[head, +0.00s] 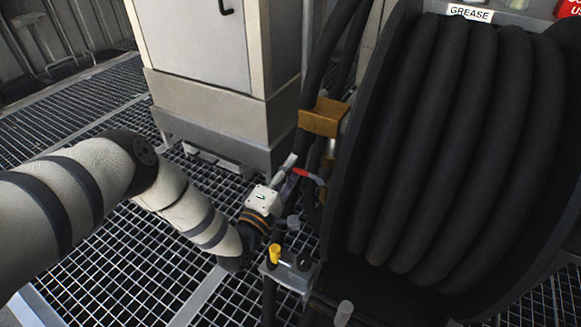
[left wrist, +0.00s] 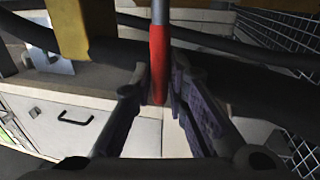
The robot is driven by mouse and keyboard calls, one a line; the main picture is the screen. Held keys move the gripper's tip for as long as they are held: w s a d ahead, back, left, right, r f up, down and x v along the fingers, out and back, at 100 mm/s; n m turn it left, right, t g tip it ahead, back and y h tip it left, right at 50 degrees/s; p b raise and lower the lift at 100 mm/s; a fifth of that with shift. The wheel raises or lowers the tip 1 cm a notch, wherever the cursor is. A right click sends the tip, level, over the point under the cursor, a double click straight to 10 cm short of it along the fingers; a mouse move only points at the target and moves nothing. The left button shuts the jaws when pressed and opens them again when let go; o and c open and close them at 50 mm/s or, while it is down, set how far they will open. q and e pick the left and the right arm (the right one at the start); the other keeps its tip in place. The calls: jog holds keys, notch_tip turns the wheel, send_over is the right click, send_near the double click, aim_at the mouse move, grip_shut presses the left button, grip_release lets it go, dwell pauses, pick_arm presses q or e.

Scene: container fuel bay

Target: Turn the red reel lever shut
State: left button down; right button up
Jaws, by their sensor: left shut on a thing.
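The red reel lever (head: 308,175) sits beside the big black hose reel, with its red grip toward my left gripper (head: 290,170). In the left wrist view the lever (left wrist: 158,48) has a grey metal stem and a red grip. The grip runs between the two fingers of my left gripper (left wrist: 158,80), which is shut on it. Part of the lever and its pivot are hidden by the gripper and nearby pipes in the head view. My right gripper is not in view.
The hose reel (head: 445,140) fills the right side. A yellow-brown bracket (head: 325,117) stands above the lever. A grey cabinet (head: 200,45) is behind. A small fitting block with a yellow cap (head: 275,254) is below my wrist. Grating floor (head: 120,265) lies open at left.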

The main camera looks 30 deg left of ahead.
pick_arm(q)
jog(key=shift+d+f, duration=0.1)
jog(key=c, duration=1.6)
grip_release()
jog(key=shift+o, duration=0.2)
jog(key=s+f, duration=0.2)
jog(key=s, duration=1)
jog(key=shift+a, duration=0.2)
jog(key=shift+f, duration=0.1)
